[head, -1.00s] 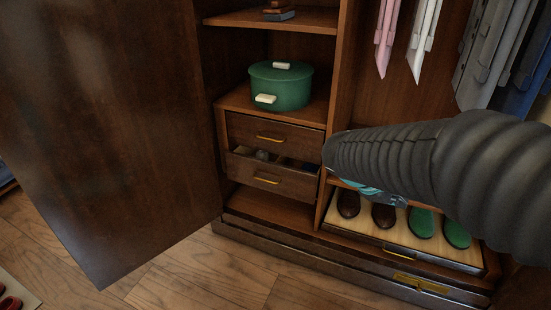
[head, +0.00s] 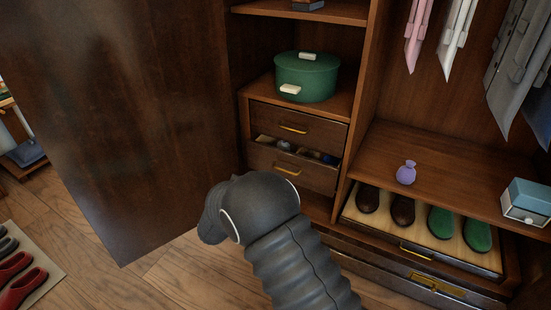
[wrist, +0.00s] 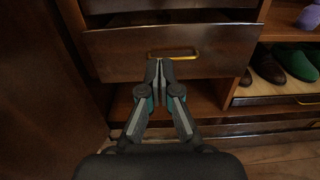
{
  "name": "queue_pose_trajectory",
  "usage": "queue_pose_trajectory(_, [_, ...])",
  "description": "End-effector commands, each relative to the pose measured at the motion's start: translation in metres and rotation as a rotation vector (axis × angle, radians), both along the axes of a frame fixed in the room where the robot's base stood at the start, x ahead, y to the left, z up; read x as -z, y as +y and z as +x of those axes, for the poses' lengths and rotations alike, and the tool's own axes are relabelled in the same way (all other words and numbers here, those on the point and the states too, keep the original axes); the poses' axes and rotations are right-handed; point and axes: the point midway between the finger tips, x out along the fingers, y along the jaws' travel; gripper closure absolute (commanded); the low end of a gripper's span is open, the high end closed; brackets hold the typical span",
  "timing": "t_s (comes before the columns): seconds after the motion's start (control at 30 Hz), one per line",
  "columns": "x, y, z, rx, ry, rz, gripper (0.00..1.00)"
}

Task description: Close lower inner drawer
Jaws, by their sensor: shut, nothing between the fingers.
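The lower inner drawer (head: 292,170) is brown wood with a gold handle. It stands partly open, and small items show inside over its front in the head view. In the wrist view its front (wrist: 115,54) faces me, with the gold handle (wrist: 172,54) across its middle. My gripper (wrist: 159,65) is shut and empty, its fingertips just below and at the handle in the picture. I cannot tell whether they touch the drawer. In the head view my arm hides the gripper.
The upper inner drawer (head: 297,126) is shut, with a green pot (head: 307,78) above it. The open armoire door (head: 115,130) stands at left. At right are a shoe tray (head: 420,236), a purple pouch (head: 406,173), a blue box (head: 527,201) and hanging clothes.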

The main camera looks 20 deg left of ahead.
Motion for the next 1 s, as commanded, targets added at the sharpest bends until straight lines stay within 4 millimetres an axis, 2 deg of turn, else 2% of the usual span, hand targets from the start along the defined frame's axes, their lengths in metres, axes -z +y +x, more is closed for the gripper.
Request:
queue_pose_trajectory(0.17, [0.003, 0.005, 0.008, -0.015, -0.007, -0.011, 1.00])
queue_pose_trajectory(0.7, [0.003, -0.004, 0.103, -0.012, -0.006, -0.009, 1.00])
queue_pose_trajectory(0.8, [0.002, -0.005, 0.118, -0.012, -0.006, -0.010, 1.00])
queue_pose_trajectory(1.0, [0.003, -0.006, 0.134, -0.013, -0.005, -0.008, 1.00])
